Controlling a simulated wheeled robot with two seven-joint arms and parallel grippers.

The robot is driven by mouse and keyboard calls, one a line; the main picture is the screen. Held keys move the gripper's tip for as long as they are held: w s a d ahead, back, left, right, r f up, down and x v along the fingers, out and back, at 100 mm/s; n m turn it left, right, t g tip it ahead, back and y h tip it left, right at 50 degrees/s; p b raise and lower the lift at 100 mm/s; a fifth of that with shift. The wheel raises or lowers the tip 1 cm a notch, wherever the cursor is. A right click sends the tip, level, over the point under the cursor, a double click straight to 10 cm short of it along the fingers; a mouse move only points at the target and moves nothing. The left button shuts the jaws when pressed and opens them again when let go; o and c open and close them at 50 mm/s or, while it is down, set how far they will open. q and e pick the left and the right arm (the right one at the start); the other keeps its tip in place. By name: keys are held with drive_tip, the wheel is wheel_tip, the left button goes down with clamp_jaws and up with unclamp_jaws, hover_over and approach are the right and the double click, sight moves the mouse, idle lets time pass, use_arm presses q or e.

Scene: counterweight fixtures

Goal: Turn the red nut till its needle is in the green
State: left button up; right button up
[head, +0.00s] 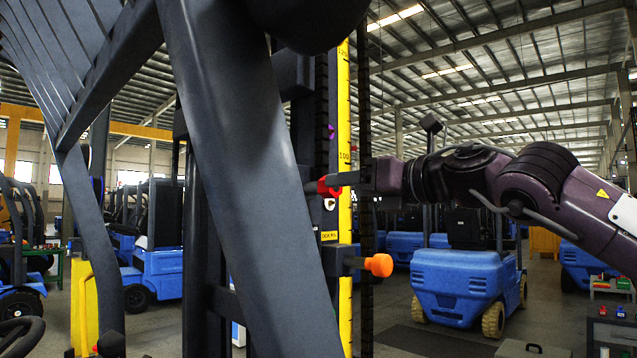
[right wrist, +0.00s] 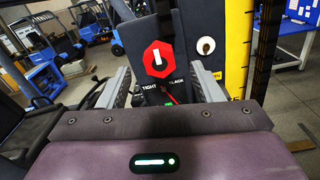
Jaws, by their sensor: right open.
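The red nut (right wrist: 158,58) is a hexagon with a white mark on a dark plate in the right wrist view. Below it are the words TIGHT and SLACK and a thin red line. It also shows small in the head view (head: 323,187), beside the mast. My right gripper (right wrist: 165,75) is open, its two fingers spread to the left and right of the nut; I cannot tell whether they touch it. In the head view my right gripper (head: 340,180) points left at the nut. My left gripper is out of view.
A small white round part (right wrist: 206,45) sits right of the nut. Dark slanted beams fill the left. Blue forklifts (head: 465,283) stand behind.

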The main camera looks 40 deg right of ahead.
sight(322, 188)
drive_tip(key=w+p, duration=0.1)
drive_tip(key=w, duration=0.1)
drive_tip(key=w+p, duration=0.1)
drive_tip(key=w, duration=0.1)
drive_tip(key=w+p, duration=0.1)
drive_tip(key=w, duration=0.1)
drive_tip(key=shift+a, duration=0.3)
drive_tip(key=shift+d, duration=0.1)
drive_tip(key=shift+c, duration=0.3)
drive_tip(key=c, duration=0.9)
